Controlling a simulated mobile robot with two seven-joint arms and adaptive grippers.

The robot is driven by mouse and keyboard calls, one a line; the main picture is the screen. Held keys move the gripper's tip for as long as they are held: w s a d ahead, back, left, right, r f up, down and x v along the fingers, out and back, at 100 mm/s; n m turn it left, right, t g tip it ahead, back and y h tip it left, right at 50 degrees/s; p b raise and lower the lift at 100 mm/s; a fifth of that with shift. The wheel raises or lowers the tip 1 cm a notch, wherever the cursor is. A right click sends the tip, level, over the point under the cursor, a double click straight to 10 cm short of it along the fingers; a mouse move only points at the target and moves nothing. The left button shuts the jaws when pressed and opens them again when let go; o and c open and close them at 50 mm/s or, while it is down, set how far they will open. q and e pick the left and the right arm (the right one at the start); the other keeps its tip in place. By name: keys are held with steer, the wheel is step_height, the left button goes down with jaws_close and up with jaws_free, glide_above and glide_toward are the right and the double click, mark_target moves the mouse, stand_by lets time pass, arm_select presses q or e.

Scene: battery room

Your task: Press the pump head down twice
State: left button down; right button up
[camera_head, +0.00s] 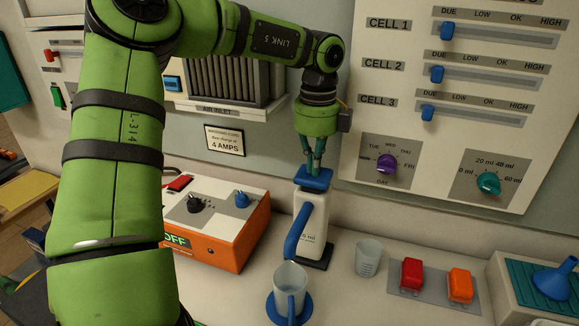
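The pump bottle (308,222) is white and stands upright on a dark base on the counter. Its blue pump head (314,180) is on top, and a blue spout slants down toward the front left. My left gripper (313,168) points down right over the pump head; its fingers are close together, with nothing seen between them. The fingertips look to be at the head's top, but I cannot tell whether they touch it. A clear cup (291,277) with a blue handle stands on a blue round base (272,309) below the spout. My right gripper is out of view.
An orange-and-white box (229,238) with knobs stands left of the bottle. A small clear beaker (368,257), a red switch (411,274) and an orange switch (460,285) are to the right. A wall panel (440,150) with sliders and dials rises behind.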

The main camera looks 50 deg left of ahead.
arm_select(q)
steer(key=shift+r+p, duration=1.4)
steer(key=shift+r, duration=0.95)
steer(key=shift+r+p, duration=2)
steer(key=shift+r, duration=1)
